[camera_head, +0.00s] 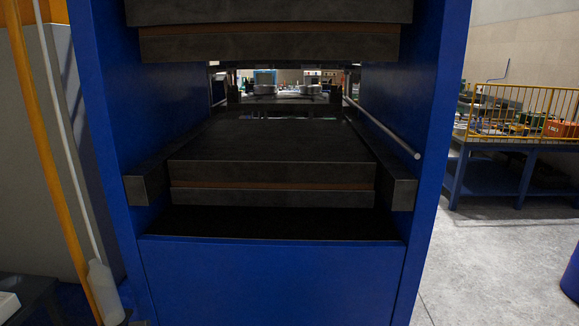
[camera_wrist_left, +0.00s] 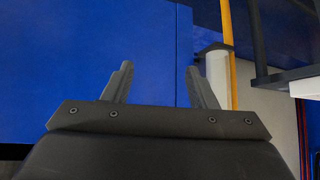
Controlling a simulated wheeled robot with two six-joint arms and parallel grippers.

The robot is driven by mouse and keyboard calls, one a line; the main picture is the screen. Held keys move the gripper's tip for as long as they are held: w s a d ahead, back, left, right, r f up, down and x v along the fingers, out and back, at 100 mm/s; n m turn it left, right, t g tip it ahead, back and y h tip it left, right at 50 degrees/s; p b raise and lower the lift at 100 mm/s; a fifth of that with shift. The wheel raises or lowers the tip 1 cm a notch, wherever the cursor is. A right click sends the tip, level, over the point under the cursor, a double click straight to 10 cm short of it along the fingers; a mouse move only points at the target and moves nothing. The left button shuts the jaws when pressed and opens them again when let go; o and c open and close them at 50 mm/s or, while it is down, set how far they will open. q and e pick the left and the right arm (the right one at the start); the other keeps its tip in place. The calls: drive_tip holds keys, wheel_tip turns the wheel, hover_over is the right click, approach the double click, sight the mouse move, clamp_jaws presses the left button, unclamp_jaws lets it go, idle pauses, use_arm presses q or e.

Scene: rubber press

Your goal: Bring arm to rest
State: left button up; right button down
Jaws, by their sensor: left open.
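My left gripper (camera_wrist_left: 158,82) shows in the left wrist view with its two dark fingers spread apart and nothing between them. Beyond the fingers is a blue panel (camera_wrist_left: 90,50). In the head view the blue press (camera_head: 270,280) fills the middle, with a dark lower platen (camera_head: 270,160) and a dark upper platen (camera_head: 270,45) and an open gap between them. Neither gripper shows in the head view.
A yellow pole (camera_head: 50,150) and a pale bottle (camera_head: 104,290) stand left of the press. A blue table (camera_head: 500,149) with a yellow rail (camera_head: 540,90) stands at the right. The grey floor (camera_head: 490,260) in front of it is clear.

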use_arm(q)
drive_tip(key=s+a+f+m+g, duration=0.15)
drive_tip(key=s+f, duration=0.25)
drive_tip(key=s, duration=0.5)
drive_tip(key=s+f+g, duration=0.2)
drive_tip(key=s+f, duration=0.2)
drive_tip(key=s, duration=0.6)
drive_tip(key=s+f+m+g, duration=0.1)
drive_tip(key=s+f, duration=0.3)
drive_tip(key=s, duration=0.5)
wheel_tip(320, 180, down, 26)
drive_tip(key=s+a+g+h, duration=0.1)
drive_tip(key=s+a+g, duration=0.1)
drive_tip(key=s+d+f, duration=0.1)
drive_tip(key=s+f, duration=1.3)
drive_tip(key=f, duration=0.1)
drive_tip(key=shift+d+g, duration=0.2)
drive_tip(key=shift+g, duration=0.15)
